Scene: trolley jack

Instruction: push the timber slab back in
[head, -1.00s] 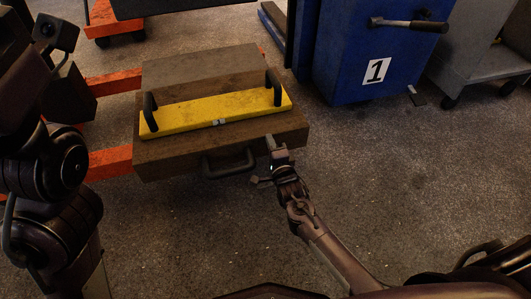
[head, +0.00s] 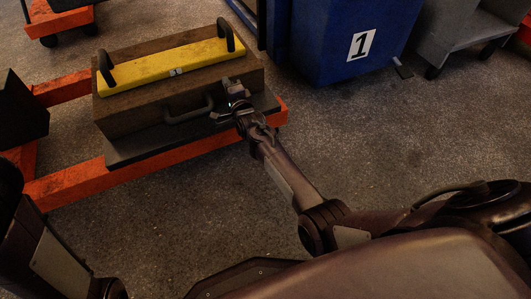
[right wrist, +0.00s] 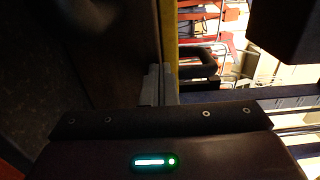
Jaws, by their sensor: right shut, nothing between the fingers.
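The timber slab (head: 140,115) is a thick brown block on a low orange frame. On it lies a yellow plate (head: 150,68) with a black handle at each end. A dark pull handle (head: 188,112) is on its front face. My right gripper (head: 233,92) is shut at the front face, right of this handle. It looks to be touching the wood, though contact is hard to confirm. In the right wrist view, the fingers (right wrist: 160,87) are close together beside dark wood and a yellow edge. My left gripper is out of view.
A dark plate (head: 125,150) and an orange rail (head: 80,182) show below and in front of the slab. A blue cabinet (head: 325,35) marked 1 stands at the back right, with a grey cart (head: 460,40) beyond. The speckled floor between is clear.

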